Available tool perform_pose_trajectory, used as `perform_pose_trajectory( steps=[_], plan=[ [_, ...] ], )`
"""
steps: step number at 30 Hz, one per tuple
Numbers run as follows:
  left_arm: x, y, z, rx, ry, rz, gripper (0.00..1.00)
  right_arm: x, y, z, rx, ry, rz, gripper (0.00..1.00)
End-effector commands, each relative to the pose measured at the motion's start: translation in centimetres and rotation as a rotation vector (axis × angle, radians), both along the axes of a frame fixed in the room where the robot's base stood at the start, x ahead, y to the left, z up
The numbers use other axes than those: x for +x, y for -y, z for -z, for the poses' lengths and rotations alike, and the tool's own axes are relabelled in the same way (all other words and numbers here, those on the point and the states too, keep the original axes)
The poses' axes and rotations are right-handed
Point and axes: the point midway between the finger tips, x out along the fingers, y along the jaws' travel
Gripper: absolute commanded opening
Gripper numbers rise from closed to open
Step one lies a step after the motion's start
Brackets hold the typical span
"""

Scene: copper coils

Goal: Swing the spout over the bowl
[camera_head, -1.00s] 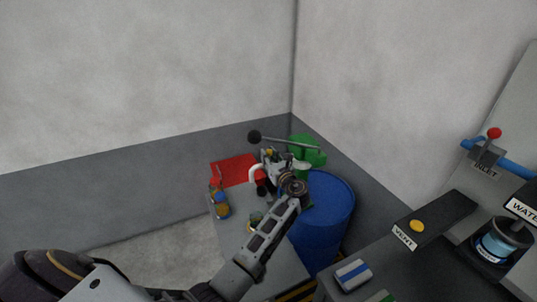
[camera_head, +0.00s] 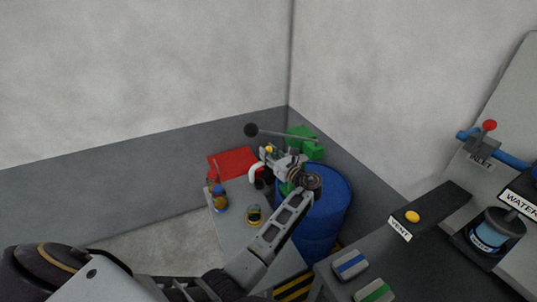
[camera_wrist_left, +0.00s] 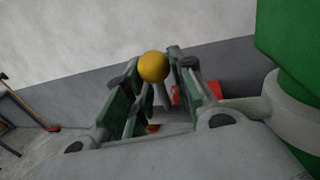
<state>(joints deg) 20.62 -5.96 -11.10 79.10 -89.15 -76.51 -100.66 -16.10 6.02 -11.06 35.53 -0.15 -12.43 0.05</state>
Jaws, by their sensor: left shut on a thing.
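A white curved spout (camera_head: 254,170) hangs beside the pump by the red sheet. A small yellow knob (camera_head: 268,149) stands by its top; it also shows as a yellow ball (camera_wrist_left: 153,67) in the left wrist view. My left gripper (camera_head: 272,157) is shut at the knob, whose ball sits between the fingertips (camera_wrist_left: 150,84). The stem under the ball is mostly hidden by the fingers. A small dark round container with yellow (camera_head: 254,215) stands on the grey table, below the spout in the picture; I cannot tell whether it is the bowl. My right gripper is not in view.
A green pump body (camera_head: 305,143) with a black-knobbed lever (camera_head: 251,130) is behind my gripper. A blue barrel (camera_head: 330,215) stands right of my forearm. A red sheet (camera_head: 235,161) and a blue-and-orange bottle (camera_head: 220,198) are to the left. A dark bench (camera_head: 440,225) is at right.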

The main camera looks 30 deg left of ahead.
Motion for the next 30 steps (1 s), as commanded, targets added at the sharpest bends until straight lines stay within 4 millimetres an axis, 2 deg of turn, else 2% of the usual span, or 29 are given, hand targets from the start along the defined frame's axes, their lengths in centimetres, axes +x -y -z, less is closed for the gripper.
perform_pose_trajectory(
  steps=[1,2,7,15,20,30],
  plan=[
    [-0.1,0.1,0.2,-0.002,-0.003,0.000,0.00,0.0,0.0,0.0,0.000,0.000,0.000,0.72],
    [-0.1,0.1,0.2,-0.002,-0.003,0.000,0.26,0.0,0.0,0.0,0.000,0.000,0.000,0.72],
    [-0.1,0.1,0.2,-0.002,-0.003,0.001,0.46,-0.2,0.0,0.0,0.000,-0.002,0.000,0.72],
    [0.0,0.1,0.1,-0.001,-0.003,0.001,0.46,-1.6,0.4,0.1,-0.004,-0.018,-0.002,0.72],
    [-0.1,0.3,0.1,-0.001,-0.003,0.001,0.46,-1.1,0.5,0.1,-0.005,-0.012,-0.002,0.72],
    [-1.2,2.5,0.2,-0.001,-0.003,0.002,0.46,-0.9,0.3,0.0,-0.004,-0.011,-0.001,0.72]
  ],
)
